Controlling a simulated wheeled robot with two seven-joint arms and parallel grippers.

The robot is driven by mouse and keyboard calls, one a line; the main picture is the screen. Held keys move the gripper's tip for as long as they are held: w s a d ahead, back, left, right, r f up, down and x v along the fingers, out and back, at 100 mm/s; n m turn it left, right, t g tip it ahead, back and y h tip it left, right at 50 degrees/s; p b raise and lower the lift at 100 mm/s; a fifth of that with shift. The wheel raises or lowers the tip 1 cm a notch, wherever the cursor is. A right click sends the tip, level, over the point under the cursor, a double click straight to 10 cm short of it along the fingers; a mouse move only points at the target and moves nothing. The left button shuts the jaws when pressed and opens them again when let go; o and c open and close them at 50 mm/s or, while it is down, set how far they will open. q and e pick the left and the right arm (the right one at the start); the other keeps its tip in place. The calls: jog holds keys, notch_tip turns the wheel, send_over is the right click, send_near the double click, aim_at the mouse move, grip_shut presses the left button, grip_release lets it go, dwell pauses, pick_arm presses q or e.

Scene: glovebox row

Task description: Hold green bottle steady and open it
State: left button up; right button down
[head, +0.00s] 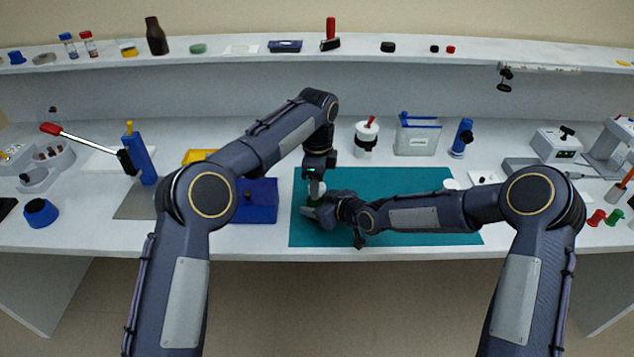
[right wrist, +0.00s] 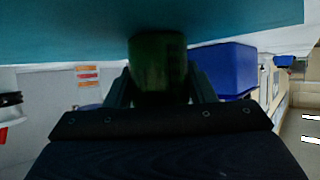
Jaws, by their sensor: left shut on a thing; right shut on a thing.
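The green bottle (right wrist: 158,62) shows in the right wrist view, dark green, between the two fingers of my right gripper (right wrist: 160,88). In the head view the bottle is small and mostly hidden by both grippers over the left part of the teal mat (head: 400,215). My right gripper (head: 312,208) comes in from the right and is shut on the bottle's body. My left gripper (head: 317,186) points down from above and is shut at the bottle's top. The cap is hidden, so I cannot tell whether it is loose.
A blue bin (head: 257,202) stands just left of the mat. Behind the mat are a white bottle with a red top (head: 367,137) and a clear box (head: 417,135). A small white item (head: 451,184) sits near the mat's right side. The mat's front right is clear.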

pick_arm(q)
jog(key=o, duration=1.1)
notch_tip(320, 180, up, 4)
jog(key=shift+r, duration=0.3)
jog(key=shift+c, duration=0.5)
jog(key=r+m, duration=0.1)
jog(key=m, duration=0.2)
jog(key=shift+d+r, duration=0.15)
jog(key=shift+r, duration=0.25)
jog(key=r+m, duration=0.1)
jog(key=m, duration=0.2)
jog(key=shift+r+m, duration=0.2)
jog(key=shift+m, duration=0.1)
jog(key=shift+f, duration=0.25)
notch_tip(320, 180, down, 7)
jog(key=shift+f, duration=0.15)
